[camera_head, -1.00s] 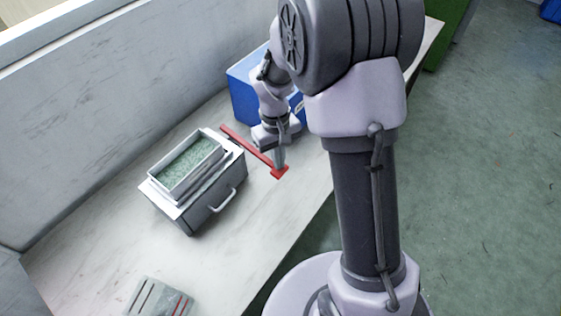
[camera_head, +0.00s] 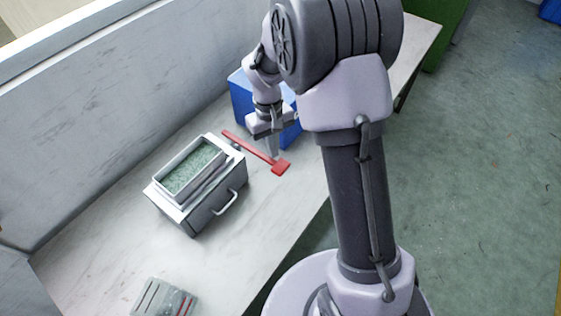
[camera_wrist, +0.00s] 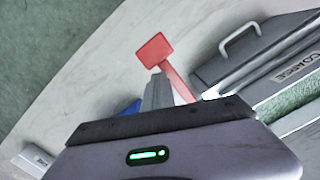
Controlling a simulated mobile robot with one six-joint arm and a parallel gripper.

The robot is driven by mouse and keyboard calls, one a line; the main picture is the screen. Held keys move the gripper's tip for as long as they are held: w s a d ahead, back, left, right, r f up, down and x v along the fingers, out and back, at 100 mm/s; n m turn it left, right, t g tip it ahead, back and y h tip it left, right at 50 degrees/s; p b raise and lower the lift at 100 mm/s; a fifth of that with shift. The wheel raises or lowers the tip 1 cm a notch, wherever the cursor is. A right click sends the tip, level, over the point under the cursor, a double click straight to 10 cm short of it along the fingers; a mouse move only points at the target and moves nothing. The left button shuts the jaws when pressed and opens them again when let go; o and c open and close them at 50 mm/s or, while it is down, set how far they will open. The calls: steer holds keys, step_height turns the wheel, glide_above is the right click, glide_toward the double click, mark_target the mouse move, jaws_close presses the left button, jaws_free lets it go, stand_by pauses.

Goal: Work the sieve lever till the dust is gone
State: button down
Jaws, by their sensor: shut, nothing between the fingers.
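The sieve box (camera_head: 212,203) stands on the bench, with a pale-rimmed tray of green granules on top (camera_head: 190,170). I cannot tell dust from granules. The red lever (camera_head: 250,147) runs from beside the box's far end to a flat square paddle (camera_head: 282,167). In the wrist view the paddle (camera_wrist: 154,50) lies just beyond my fingertips, and the lever's bar passes beside them. My gripper (camera_head: 272,155) is shut and empty, pointing down close to the paddle end. In the wrist view my gripper (camera_wrist: 157,82) partly hides the lever; contact is unclear.
A blue bin (camera_head: 241,98) stands behind my wrist. The box has a handle (camera_head: 226,203) on its front and a "COARSE" label (camera_wrist: 296,68). A grey slotted block (camera_head: 162,299) sits at the near bench end. Bench between block and box is clear.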

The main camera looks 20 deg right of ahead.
step_height(320, 180, up, 15)
steer(key=w+p, duration=0.1)
steer(key=p, duration=0.4)
steer(key=shift+w+a, duration=0.15)
steer(key=shift+w, duration=0.05)
steer(key=shift+f, duration=0.15)
stand_by(0.7)
steer(key=s+a+r+m+t+y, duration=0.1)
steer(key=s+r+m+t, duration=0.2)
steer(key=s+r, duration=0.65)
steer(key=s+a+r+m+t+y+b, duration=0.1)
steer(key=s+a+m+t+b, duration=0.1)
steer(key=s, duration=1.1)
steer(key=shift+s+m+t, duration=0.2)
steer(key=shift+m+t, duration=0.6)
steer(key=shift+t, duration=0.2)
